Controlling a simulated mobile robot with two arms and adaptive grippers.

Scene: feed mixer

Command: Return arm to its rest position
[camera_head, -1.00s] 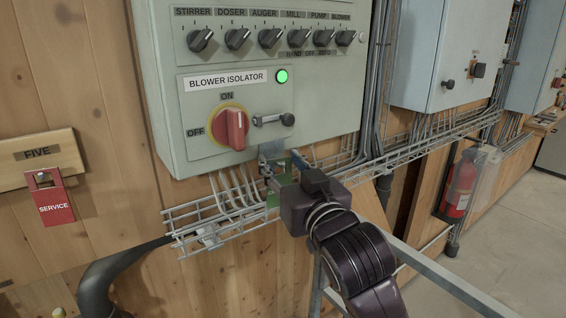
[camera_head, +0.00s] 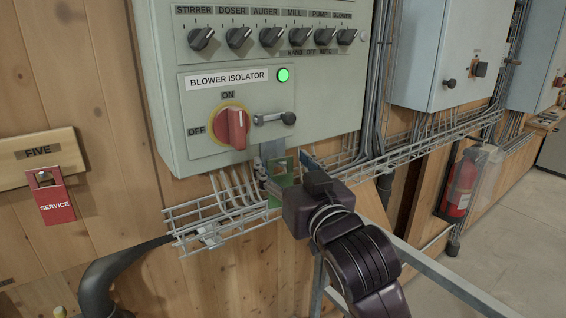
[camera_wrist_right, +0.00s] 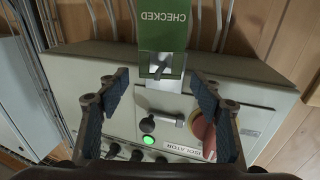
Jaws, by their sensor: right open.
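My right gripper (camera_head: 284,168) is open below the grey blower isolator cabinet, its fingers pointing up toward the cabinet's lower edge. A green tag (camera_head: 283,182) shows at the fingers, partly hidden by them. In the right wrist view, my right gripper (camera_wrist_right: 160,88) has its two fingers wide apart with nothing between them. The green tag, reading CHECKED (camera_wrist_right: 163,30), hangs beyond the fingertips by a pale strip. My left gripper is not in view.
The red isolator handle (camera_head: 233,129) and a small latch (camera_head: 274,118) sit just above, beside a lit green lamp (camera_head: 283,75). A wire cable tray (camera_head: 205,222) runs under the cabinet. A red SERVICE tag (camera_head: 56,205) hangs at left. A fire extinguisher (camera_head: 459,188) stands at right.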

